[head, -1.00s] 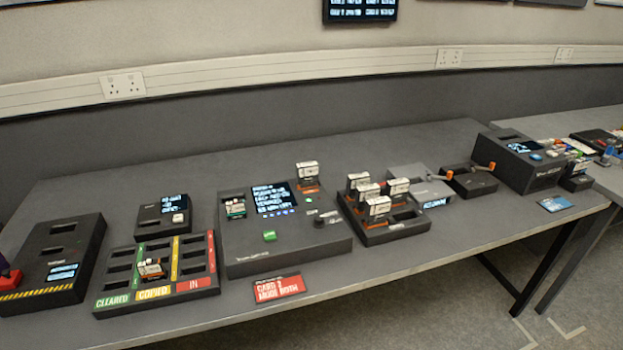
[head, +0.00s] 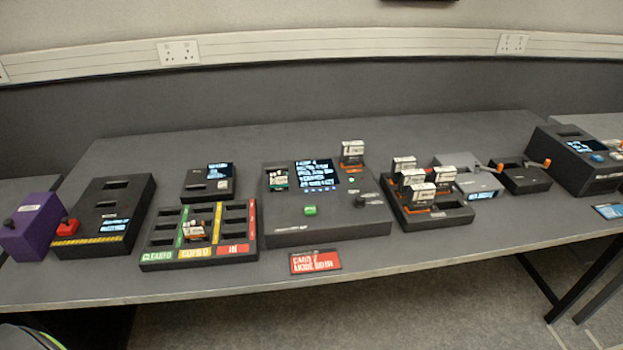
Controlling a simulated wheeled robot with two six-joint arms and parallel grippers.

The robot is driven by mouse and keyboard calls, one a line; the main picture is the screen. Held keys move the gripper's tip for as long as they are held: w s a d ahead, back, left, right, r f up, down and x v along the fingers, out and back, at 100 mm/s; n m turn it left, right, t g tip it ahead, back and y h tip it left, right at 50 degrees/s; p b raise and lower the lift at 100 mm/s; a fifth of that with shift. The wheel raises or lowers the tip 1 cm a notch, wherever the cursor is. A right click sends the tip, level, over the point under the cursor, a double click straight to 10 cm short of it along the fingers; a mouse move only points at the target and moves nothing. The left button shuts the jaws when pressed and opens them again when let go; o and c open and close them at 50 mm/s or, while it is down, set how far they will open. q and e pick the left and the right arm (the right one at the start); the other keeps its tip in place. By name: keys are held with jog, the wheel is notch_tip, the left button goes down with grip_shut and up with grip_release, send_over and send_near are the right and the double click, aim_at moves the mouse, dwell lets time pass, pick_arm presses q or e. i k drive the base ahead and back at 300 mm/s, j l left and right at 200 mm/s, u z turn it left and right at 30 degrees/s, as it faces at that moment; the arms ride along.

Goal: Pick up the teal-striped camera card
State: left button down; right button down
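A small card with a white label and a teal-green edge (head: 278,181) sits in the left slot of the large dark console (head: 285,229). It is small, so I cannot be sure its stripe is teal. A white-labelled card with an orange base (head: 352,152) stands upright at the console's back right. Several similar white cards (head: 417,193) stand in the black holder (head: 449,217) to the right. Another card with orange on it (head: 197,228) lies in the middle of the compartment tray (head: 161,259). Neither gripper is in view.
Left of the tray are a dark slotted box (head: 118,208) with a yellow-striped front and a purple box (head: 33,228). A red sign (head: 315,262) lies near the table's front edge. A grey unit (head: 470,180) and another device (head: 575,165) stand right. The table behind is clear.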

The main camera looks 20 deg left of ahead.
aim_at(279, 183)
jog(key=i+u, duration=0.25)
jog(key=i, duration=0.35)
jog(key=i+u, duration=0.3)
jog(key=i, duration=0.25)
